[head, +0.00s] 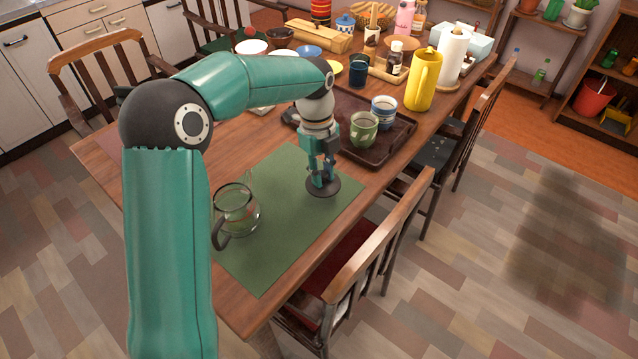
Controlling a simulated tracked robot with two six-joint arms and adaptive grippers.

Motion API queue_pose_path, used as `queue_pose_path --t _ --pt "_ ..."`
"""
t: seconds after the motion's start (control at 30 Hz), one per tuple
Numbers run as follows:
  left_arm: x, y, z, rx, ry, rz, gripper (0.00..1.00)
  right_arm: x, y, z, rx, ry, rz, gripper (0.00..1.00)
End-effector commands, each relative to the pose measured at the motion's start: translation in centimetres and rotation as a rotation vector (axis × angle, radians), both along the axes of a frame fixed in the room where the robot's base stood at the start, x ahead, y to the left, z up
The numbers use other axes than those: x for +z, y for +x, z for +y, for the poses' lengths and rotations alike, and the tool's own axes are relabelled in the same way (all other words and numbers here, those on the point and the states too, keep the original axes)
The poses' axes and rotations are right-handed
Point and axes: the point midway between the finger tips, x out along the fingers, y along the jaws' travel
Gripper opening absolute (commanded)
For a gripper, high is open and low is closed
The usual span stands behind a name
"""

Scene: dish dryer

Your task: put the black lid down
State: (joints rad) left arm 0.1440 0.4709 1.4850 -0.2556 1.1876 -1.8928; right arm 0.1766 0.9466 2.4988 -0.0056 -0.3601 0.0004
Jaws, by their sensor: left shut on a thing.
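My left gripper (321,184) points down over the right part of the green mat (290,245). It is shut on the black lid (326,191), a flat dark disc at its fingertips. The lid is at or just above the mat's surface; I cannot tell whether it touches. A glass jug (236,210) with a dark handle stands at the mat's left side, its top open. My right gripper is not in view.
A dark tray (395,148) with a green cup (363,130) and a blue-white cup (384,112) lies just behind the gripper. A yellow pitcher (424,80) stands beyond. The mat's front is clear.

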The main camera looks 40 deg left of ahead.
Motion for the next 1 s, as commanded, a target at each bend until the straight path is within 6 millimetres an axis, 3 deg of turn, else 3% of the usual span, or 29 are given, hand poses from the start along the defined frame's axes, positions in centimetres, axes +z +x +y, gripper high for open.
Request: queue_pose_path --t 0.27,0.6,0.63,0.77,1.0 --pt "-3.7 -0.1 0.0 0.001 -0.001 0.004 0.00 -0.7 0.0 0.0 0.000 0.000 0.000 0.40" --pt "-4.0 -0.1 0.0 0.001 0.000 0.002 0.00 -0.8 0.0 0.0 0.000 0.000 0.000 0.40" --pt "-4.1 -0.1 0.0 0.001 -0.001 0.001 0.24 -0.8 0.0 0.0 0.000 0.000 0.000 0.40" --pt "-4.0 -0.1 0.0 0.001 0.000 0.002 0.46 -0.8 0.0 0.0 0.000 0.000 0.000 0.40" --pt "-4.0 -0.1 0.0 0.001 0.000 0.002 0.48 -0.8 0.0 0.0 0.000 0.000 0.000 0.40"
